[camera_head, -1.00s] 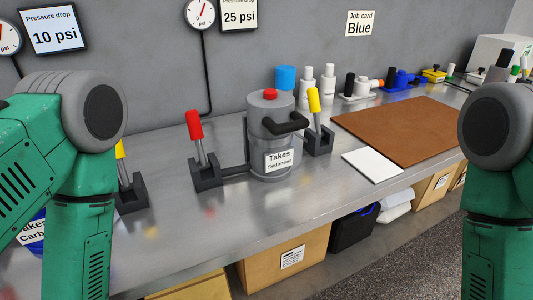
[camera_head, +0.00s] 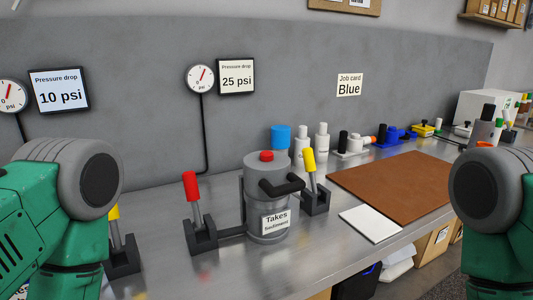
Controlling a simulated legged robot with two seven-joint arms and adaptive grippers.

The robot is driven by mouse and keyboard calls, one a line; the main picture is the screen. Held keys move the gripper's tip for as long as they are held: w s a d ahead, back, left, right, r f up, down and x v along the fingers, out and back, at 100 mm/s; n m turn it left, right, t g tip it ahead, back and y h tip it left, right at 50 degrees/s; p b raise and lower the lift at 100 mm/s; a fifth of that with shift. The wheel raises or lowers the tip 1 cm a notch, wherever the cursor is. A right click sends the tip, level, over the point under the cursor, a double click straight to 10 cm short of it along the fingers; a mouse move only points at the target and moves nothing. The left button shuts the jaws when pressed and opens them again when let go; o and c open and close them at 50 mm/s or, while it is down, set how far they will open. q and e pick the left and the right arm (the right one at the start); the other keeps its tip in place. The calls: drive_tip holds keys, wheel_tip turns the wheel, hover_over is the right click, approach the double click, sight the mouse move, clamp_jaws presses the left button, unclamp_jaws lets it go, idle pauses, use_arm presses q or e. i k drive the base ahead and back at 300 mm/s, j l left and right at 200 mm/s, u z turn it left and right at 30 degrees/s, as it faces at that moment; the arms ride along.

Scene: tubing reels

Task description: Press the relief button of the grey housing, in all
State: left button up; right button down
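The grey housing (camera_head: 268,205) stands upright on the metal bench in the middle of the view. Its label reads "Takes Sediment". A red round button (camera_head: 266,156) sits on top of its lid. A dark curved handle (camera_head: 283,188) sticks out at its front right. A red-handled lever (camera_head: 192,190) stands to its left and a yellow-handled lever (camera_head: 309,163) to its right. My green arms show at the left and right edges. Neither gripper is in view, and nothing of mine touches the housing.
A brown mat (camera_head: 392,185) and a white plate (camera_head: 371,223) lie to the right. White bottles (camera_head: 321,142) and a blue cylinder (camera_head: 281,138) stand behind the housing.

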sight(265, 155)
drive_tip(key=i+l+u, duration=0.15)
drive_tip(key=l+u, duration=0.2)
drive_tip(key=l, duration=0.3)
drive_tip(key=l+u, duration=0.35)
drive_tip(key=l, duration=0.3)
drive_tip(key=l+u, duration=0.35)
drive_tip(key=l, duration=0.3)
drive_tip(key=i+l, duration=0.05)
